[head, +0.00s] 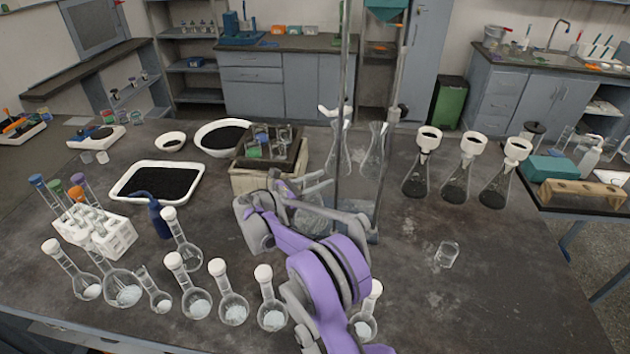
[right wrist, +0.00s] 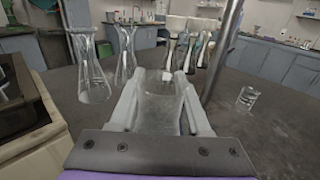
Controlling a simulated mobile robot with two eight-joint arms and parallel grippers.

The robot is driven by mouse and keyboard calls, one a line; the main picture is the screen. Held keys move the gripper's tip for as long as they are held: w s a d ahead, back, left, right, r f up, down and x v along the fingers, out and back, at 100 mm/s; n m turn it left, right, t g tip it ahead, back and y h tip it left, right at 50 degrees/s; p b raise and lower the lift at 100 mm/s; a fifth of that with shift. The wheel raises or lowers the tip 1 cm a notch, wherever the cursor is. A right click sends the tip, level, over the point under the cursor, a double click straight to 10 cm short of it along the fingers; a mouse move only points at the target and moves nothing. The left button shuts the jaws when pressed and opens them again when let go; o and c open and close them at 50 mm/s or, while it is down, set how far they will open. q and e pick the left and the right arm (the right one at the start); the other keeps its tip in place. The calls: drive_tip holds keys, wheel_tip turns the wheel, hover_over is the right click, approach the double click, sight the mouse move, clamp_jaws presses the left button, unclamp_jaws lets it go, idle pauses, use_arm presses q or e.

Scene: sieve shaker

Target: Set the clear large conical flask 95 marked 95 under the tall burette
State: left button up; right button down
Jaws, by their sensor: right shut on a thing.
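My right gripper (head: 316,184) is shut on a clear glass flask (head: 312,216), right of the pale crate. In the right wrist view, my gripper's fingers (right wrist: 157,88) stand either side of the flask (right wrist: 160,112). Any number on it is unreadable. My left gripper is out of view.
Three funnel-topped flasks (head: 456,178) stand at right and a small beaker (head: 447,254) in front of them. A pale crate (head: 262,182) is left of the gripper. Several stoppered round flasks (head: 233,308) line the front. The right front bench is mostly clear.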

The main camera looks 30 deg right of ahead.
drive_tip(key=w+d+f, duration=0.1)
drive_tip(key=d, duration=0.9)
drive_tip(key=shift+d+b, duration=0.25)
drive_tip(key=shift+b, duration=0.05)
drive_tip(key=shift+a+f, duration=0.1)
drive_tip(key=shift+f, duration=0.05)
idle(0.7)
drive_tip(key=shift+f+b, duration=0.45)
drive_tip(key=shift+b, duration=0.2)
drive_tip(key=shift+c, duration=1.4)
unclamp_jaws()
drive_tip(key=shift+a, duration=0.1)
